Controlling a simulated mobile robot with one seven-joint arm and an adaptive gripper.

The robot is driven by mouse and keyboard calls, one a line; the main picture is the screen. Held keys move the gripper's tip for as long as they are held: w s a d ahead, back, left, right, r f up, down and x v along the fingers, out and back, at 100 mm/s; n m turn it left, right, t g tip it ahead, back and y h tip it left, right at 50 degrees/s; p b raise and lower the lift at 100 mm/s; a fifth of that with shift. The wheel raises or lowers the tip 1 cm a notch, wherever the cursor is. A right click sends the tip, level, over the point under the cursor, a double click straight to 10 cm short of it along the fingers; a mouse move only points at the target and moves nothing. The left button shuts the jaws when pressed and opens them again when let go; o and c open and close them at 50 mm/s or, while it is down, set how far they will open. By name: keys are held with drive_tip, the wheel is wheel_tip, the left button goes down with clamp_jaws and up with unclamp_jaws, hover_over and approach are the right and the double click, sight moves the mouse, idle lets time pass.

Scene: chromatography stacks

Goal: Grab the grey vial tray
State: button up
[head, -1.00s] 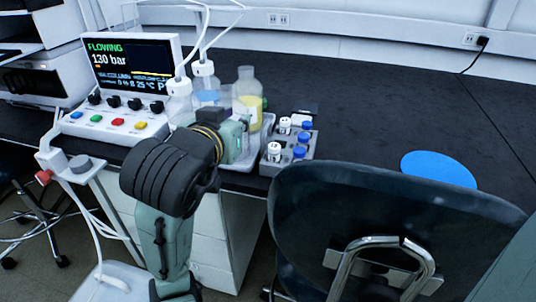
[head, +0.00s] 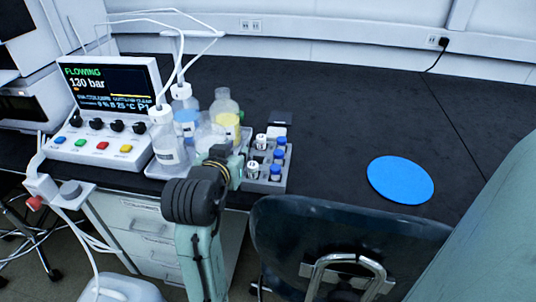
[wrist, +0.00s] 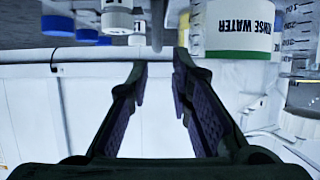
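The grey vial tray (head: 273,187) stands near the front edge of the black bench and holds several white-capped and blue-capped vials. In the head view my arm reaches up to its left front corner, and my fingers are mostly hidden behind my own wrist. In the wrist view my gripper (wrist: 161,66) is open with nothing between its fingers. That view appears upside down. A white-capped vial (wrist: 117,21) and a blue-capped vial (wrist: 58,25) show beyond the fingers at upper left. I cannot tell whether a finger touches the tray.
A rinse water bottle (wrist: 240,30) is close beside the fingers in the wrist view. Bottles, including a yellow one (head: 228,120), stand left of the tray. A pump unit (head: 105,143) is farther left. A dark chair (head: 345,235) stands in front. A blue disc (head: 400,180) lies right.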

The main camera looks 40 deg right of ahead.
drive_tip(key=p+x, duration=0.1)
drive_tip(key=x, duration=0.4)
drive_tip(key=shift+d+f, duration=0.2)
drive_tip(key=shift+f, duration=0.05)
drive_tip(key=shift+c, duration=0.2)
clamp_jaws()
drive_tip(key=shift+r, duration=0.1)
idle(0.5)
